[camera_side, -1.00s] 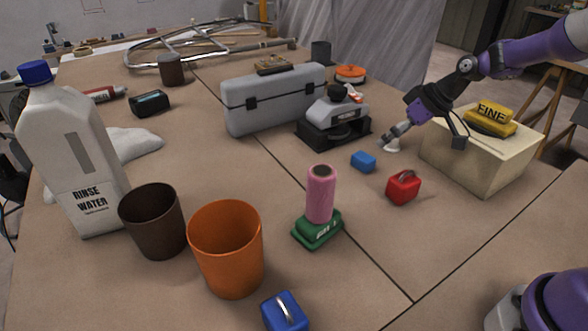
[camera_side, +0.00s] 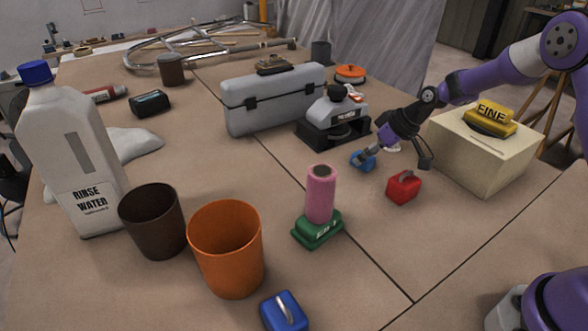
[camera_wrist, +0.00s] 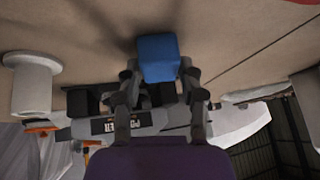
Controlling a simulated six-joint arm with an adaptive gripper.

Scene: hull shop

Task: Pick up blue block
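The small plain blue block (camera_side: 359,164) lies on the brown tabletop, between the grey sander and the red block. My gripper (camera_side: 366,157) is at the block and partly covers it in the side view. In the wrist view the block (camera_wrist: 158,58) sits at the ends of my two fingers (camera_wrist: 160,78), one finger to each side. The fingers are apart, with small gaps seeming to show beside the block. I cannot tell whether either finger touches it.
The red block (camera_side: 403,187) is close by on the right. The sander (camera_side: 335,118) stands behind, and a pale box (camera_side: 480,158) with a yellow block (camera_side: 492,115) is at right. A pink cylinder (camera_side: 320,194) stands on a green block (camera_side: 318,229) in front.

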